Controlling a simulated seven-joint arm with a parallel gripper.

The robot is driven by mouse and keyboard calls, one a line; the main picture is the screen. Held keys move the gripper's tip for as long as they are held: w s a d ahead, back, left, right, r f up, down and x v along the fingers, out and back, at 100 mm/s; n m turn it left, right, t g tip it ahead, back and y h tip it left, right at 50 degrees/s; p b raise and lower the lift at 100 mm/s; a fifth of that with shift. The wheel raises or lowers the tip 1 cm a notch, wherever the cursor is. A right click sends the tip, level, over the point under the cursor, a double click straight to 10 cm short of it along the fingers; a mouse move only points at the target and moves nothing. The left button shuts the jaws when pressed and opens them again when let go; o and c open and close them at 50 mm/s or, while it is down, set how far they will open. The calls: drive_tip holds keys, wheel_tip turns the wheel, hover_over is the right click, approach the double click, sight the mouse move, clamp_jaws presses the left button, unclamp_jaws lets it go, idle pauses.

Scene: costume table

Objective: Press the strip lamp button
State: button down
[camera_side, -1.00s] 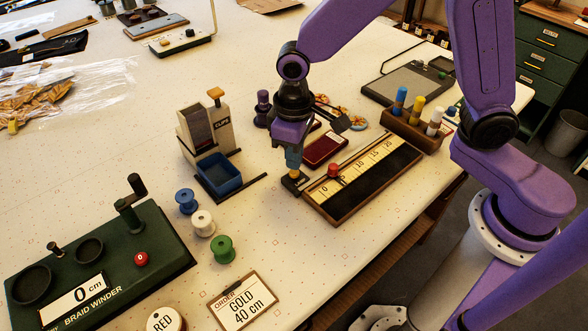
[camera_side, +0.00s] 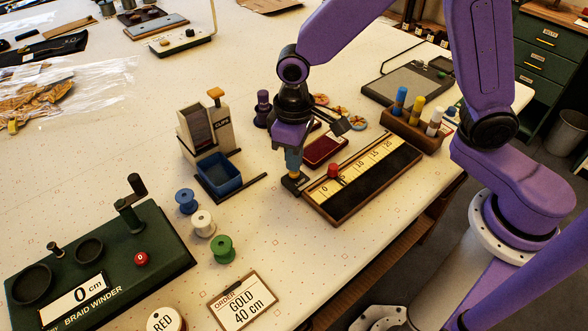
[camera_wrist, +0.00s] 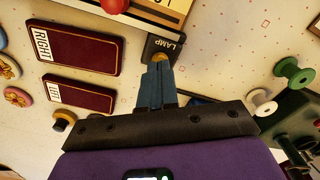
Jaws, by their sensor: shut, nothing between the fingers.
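The strip lamp switch is a small dark box marked LAMP, standing at the near left end of the measuring strip board (camera_side: 360,180). Its box (camera_side: 291,186) shows under my fingertips in the side view. In the wrist view the LAMP box (camera_wrist: 163,46) has a yellow button (camera_wrist: 159,57), partly hidden by the tips. My gripper (camera_side: 294,170) is shut and empty, pointing down with its blue fingertips over the button and seemingly touching it. Its fingertips also show in the wrist view (camera_wrist: 158,68). Whether the button is pushed in cannot be told.
A red knob (camera_side: 333,170) stands on the strip board just right of my fingers. Dark red pads (camera_side: 325,150) lie behind. A clips dispenser with a blue bin (camera_side: 219,176) and several spools (camera_side: 203,222) stand to the left.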

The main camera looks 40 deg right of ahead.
drive_tip(key=shift+f, duration=0.75)
drive_tip(key=shift+r, duration=3.5)
drive_tip(key=shift+s+d+r, duration=0.1)
drive_tip(key=shift+s+d, duration=0.05)
drive_tip(key=shift+s, duration=0.1)
drive_tip(key=s+d+r+n, duration=0.1)
drive_tip(key=s+d+n, duration=0.2)
drive_tip(key=s+d, duration=0.4)
drive_tip(key=s+d+r+n, duration=0.1)
drive_tip(key=s+d+n, duration=0.2)
drive_tip(key=s+d, duration=0.5)
drive_tip(key=s, duration=0.5)
drive_tip(key=shift+d+n, duration=0.2)
drive_tip(key=shift+n, duration=0.1)
